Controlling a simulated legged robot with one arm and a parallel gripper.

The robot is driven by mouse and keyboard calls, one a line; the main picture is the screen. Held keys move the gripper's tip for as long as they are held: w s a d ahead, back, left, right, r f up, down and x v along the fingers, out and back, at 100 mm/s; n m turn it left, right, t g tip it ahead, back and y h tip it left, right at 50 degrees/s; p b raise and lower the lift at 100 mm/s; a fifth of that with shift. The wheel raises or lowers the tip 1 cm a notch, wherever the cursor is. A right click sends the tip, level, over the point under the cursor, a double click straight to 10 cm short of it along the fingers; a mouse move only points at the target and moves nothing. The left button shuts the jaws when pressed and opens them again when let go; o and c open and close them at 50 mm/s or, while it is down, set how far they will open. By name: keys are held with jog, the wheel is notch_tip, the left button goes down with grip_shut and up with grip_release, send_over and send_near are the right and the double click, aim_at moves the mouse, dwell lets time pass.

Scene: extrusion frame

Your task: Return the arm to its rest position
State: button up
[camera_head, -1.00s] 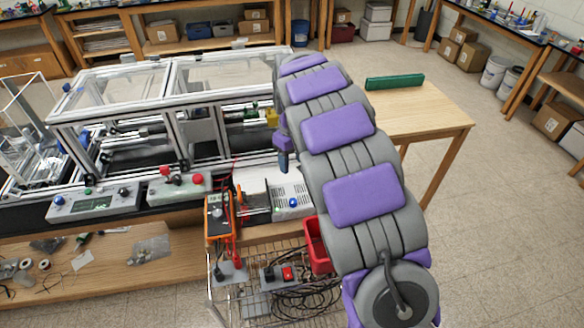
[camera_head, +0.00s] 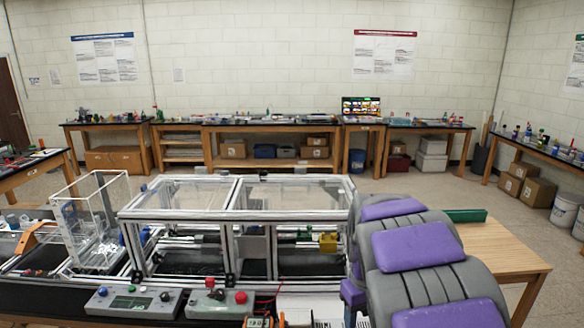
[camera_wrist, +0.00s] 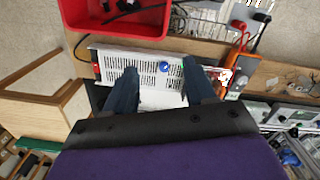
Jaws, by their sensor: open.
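My gripper (camera_wrist: 160,75) is open and empty in the wrist view, with its two dark blue fingers wide apart. The fingers point down over a white vented box with a blue knob (camera_wrist: 110,64). The height of the fingers above the box is hard to judge. In the head view, my purple and grey arm reaches forward at the lower right; its fingers are not visible there. The aluminium extrusion frame (camera_head: 235,215) with clear panels stands on the black bench, left of my arm.
A red bin (camera_wrist: 118,24) lies beside the white box. A control box with a screen (camera_head: 130,302) sits at the bench front. A wooden table (camera_head: 497,246) with a green block (camera_head: 466,215) stands to the right, partly behind my arm. Back benches (camera_head: 265,126) line the wall.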

jog(key=s+a+f+m+b, duration=0.1)
jog(key=s+f+b, duration=0.1)
jog(key=s, duration=1.4)
jog(key=s+f+m+g+b, duration=0.1)
jog(key=s+f+m+b, duration=0.1)
jog(key=s, duration=1.4)
jog(key=shift+a+f+m, duration=0.25)
jog(key=shift+a+m, duration=0.05)
jog(key=shift+a, duration=0.1)
